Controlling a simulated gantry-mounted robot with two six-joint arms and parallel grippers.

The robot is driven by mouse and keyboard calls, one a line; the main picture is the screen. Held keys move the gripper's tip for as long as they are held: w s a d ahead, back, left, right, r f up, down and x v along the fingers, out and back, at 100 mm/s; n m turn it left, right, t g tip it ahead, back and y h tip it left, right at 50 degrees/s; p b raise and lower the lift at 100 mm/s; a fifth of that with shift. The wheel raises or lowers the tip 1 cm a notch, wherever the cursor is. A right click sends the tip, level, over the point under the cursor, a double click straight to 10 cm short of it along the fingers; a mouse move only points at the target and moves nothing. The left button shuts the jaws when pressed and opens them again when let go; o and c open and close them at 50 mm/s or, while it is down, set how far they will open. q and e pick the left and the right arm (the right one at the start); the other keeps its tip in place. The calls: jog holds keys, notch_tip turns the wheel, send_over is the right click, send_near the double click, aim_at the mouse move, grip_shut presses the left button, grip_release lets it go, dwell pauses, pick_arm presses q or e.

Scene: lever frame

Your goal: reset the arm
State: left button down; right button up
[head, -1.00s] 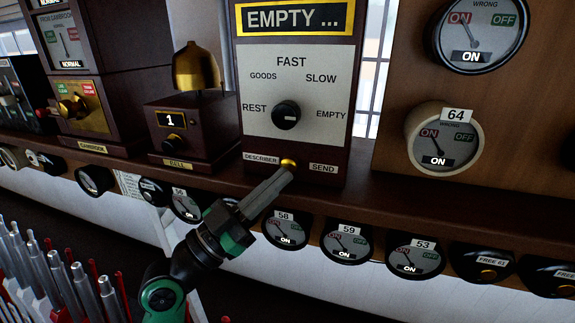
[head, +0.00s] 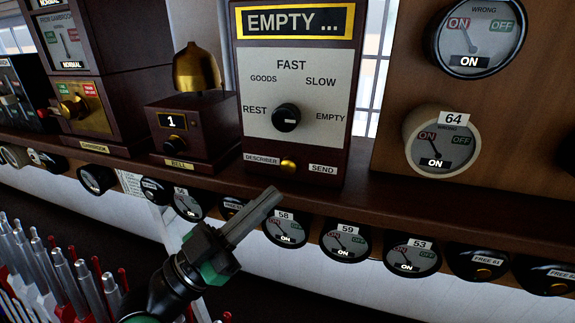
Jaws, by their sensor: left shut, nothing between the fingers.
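My left gripper (head: 272,196) is shut and empty. It is in front of the shelf edge, just below and left of the brass send button (head: 288,164) and apart from it. The button sits at the base of the train describer box (head: 297,90), between the labels "DESCRIBER" and "SEND". The describer's window reads "EMPTY ..." and its black knob (head: 286,117) is in the middle of a white dial plate. My right gripper is not in view.
A bell box (head: 188,128) with a brass bell stands left of the describer. Several round dials, such as dial 58 (head: 285,229), hang under the shelf (head: 400,203). Several levers (head: 60,275) with metal handles stand at the lower left. A wood panel with dials is at right.

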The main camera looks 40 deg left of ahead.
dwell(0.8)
pick_arm(q)
jog(key=s+d+r+m+h+p, duration=0.1)
jog(key=d+r+m+h+p, duration=0.2)
jog(key=d+r, duration=0.45)
jog(key=d+r+m+h+p, duration=0.2)
jog(key=d+r+h, duration=0.25)
jog(key=r, duration=0.55)
notch_tip(320, 180, up, 6)
jog(key=s+a+n+t+y, duration=0.1)
jog(key=n+t+y, duration=0.3)
jog(key=n+y, duration=0.5)
jog(key=shift+s+a+y, duration=0.25)
jog(key=shift+a+y, duration=0.3)
jog(key=shift+a, duration=0.3)
